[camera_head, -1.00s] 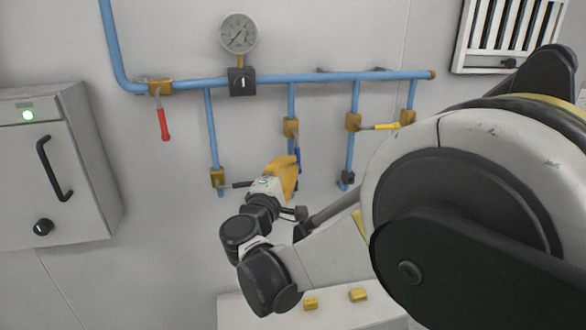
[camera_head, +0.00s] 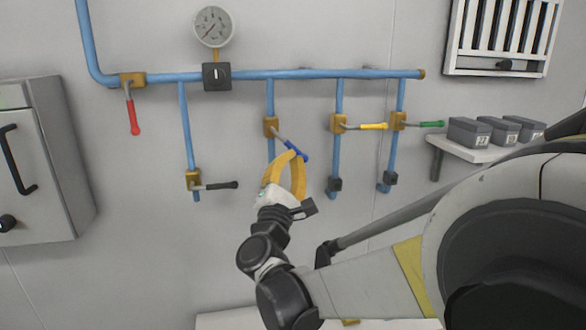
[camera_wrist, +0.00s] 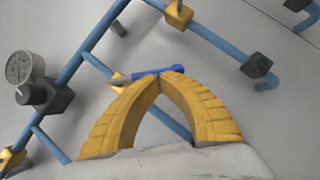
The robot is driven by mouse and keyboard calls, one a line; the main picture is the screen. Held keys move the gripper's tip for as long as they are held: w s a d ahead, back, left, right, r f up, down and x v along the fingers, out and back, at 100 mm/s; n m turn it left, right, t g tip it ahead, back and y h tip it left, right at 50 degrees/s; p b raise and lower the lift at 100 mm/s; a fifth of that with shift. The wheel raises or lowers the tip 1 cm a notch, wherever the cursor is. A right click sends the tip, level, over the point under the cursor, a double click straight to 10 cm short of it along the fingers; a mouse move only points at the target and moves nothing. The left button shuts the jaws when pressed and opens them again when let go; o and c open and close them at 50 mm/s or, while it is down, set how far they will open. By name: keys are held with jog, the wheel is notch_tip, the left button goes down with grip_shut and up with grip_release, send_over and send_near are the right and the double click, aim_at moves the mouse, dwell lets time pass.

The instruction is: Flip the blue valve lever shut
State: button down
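The blue valve lever (camera_head: 300,152) slants down and to the right from its brass valve body (camera_head: 271,127) on a vertical blue pipe. My gripper (camera_head: 295,157) has two curved yellow fingers whose tips come together at the blue handle. In the wrist view the fingertips (camera_wrist: 159,82) meet, and the blue handle (camera_wrist: 172,70) lies across just beyond them. The tips look in contact with the handle or very near it; I see no handle clamped between them.
Other levers are near: red (camera_head: 132,117) hanging down, black (camera_head: 215,185), yellow (camera_head: 373,126) and green (camera_head: 431,124) roughly sideways. A gauge (camera_head: 214,27) sits above the main pipe. A cabinet (camera_head: 50,165) is at left; a shelf (camera_head: 455,148) with grey bins is at right.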

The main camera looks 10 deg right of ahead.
jog(key=shift+d+r, duration=0.4)
jog(key=shift+d, duration=0.2)
jog(key=shift+d+r, duration=0.45)
jog(key=shift+r, duration=0.2)
jog(key=shift+d+r, duration=0.4)
jog(key=shift+r, duration=0.35)
jog(key=f+b, duration=0.1)
jog(key=s+f+b, duration=0.1)
jog(key=f, duration=0.1)
jog(key=f+b, duration=0.2)
jog(key=shift+s, duration=0.25)
send_near(307, 160)
jog(key=d, duration=0.1)
jog(key=d+f, duration=0.1)
jog(key=s+d, duration=0.1)
jog(key=shift+d+f, duration=0.1)
jog(key=shift+f, duration=0.05)
